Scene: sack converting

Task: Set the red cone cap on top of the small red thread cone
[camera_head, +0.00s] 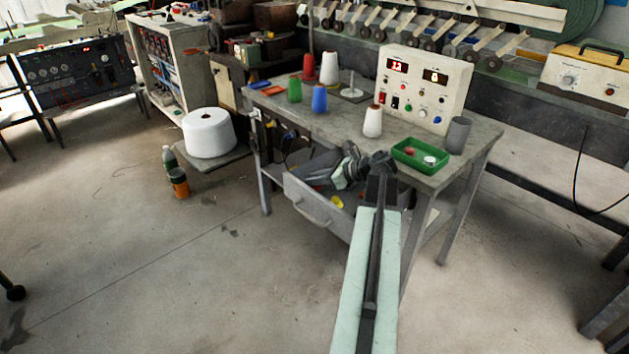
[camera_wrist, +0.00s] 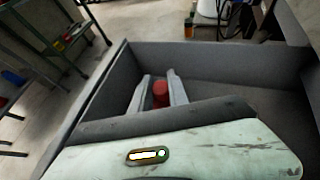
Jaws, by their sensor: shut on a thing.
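My gripper (camera_wrist: 158,78) is down inside the open grey drawer, with its two fingers on either side of a red piece, which looks like the red cone cap (camera_wrist: 160,92). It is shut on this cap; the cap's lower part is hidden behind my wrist. In the head view my arm covers much of the drawer (camera_head: 315,208), and the cap cannot be made out clearly. The small red thread cone (camera_head: 309,65) stands upright at the back of the table, left of a white cone (camera_head: 329,69). Its top is free.
On the table (camera_head: 345,128) stand a green cone (camera_head: 294,89), a blue cone (camera_head: 319,98), a small white cone (camera_head: 372,121), a control box (camera_head: 424,88), a grey cup (camera_head: 459,135) and a green tray (camera_head: 394,154) with small pieces. Drawer walls (camera_wrist: 200,55) surround my gripper.

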